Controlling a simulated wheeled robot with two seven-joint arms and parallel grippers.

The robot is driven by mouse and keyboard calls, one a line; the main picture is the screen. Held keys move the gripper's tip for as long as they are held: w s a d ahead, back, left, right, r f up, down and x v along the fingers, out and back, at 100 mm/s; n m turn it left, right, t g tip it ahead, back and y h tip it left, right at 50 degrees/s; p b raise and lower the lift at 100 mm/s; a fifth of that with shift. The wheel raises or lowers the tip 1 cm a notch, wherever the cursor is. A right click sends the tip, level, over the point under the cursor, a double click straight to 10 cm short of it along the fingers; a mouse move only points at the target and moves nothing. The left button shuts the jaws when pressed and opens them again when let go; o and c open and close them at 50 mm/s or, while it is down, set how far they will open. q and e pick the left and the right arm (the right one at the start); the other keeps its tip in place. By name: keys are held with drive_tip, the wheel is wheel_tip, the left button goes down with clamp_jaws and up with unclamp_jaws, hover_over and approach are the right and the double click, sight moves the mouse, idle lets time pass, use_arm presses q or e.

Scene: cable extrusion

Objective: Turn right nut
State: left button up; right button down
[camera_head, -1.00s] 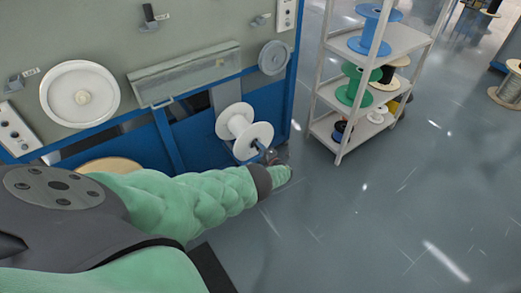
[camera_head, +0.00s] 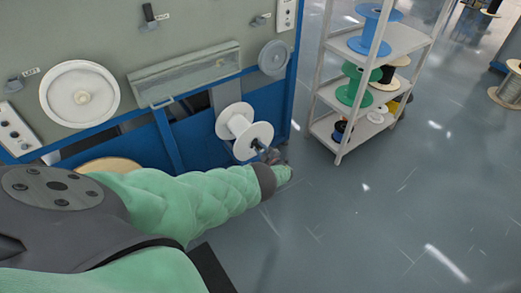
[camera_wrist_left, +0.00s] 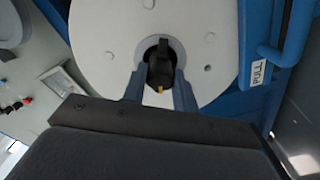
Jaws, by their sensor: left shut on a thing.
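The nut (camera_wrist_left: 161,68) is a dark piece at the hub of a white spool in the left wrist view. A small yellow mark shows on it. My left gripper (camera_wrist_left: 160,82) has one finger on each side of the nut and is shut on it. In the head view the white spool (camera_head: 252,141) sits on a shaft at the right end of the blue machine. My left gripper (camera_head: 272,155) is at the spool's outer face there, small and partly hidden by my wrist. My right gripper is not in view.
A grey shelf rack (camera_head: 341,157) with blue, green and black spools stands to the right. The machine panel (camera_head: 195,30) carries white and grey wheels. Open floor (camera_head: 400,220) lies at the lower right. A PULL label (camera_wrist_left: 258,72) shows beside the spool.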

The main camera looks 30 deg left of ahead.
use_arm(q)
drive_tip(key=shift+s+f+m, duration=0.1)
drive_tip(key=shift+f+m, duration=0.05)
drive_tip(key=shift+m, duration=0.35)
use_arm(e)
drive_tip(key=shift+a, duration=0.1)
use_arm(q)
drive_tip(key=o, duration=1)
drive_tip(key=shift+c, duration=0.2)
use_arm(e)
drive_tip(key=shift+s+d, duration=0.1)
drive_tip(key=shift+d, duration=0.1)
use_arm(q)
drive_tip(key=shift+s+d+r+p, duration=0.1)
drive_tip(key=shift+d+r+p, duration=0.15)
drive_tip(key=shift+d, duration=0.2)
drive_tip(key=shift+p+v, duration=0.55)
drive_tip(key=shift+v, duration=0.4)
drive_tip(key=shift+p+v, duration=0.8)
drive_tip(key=shift+v, duration=1.7)
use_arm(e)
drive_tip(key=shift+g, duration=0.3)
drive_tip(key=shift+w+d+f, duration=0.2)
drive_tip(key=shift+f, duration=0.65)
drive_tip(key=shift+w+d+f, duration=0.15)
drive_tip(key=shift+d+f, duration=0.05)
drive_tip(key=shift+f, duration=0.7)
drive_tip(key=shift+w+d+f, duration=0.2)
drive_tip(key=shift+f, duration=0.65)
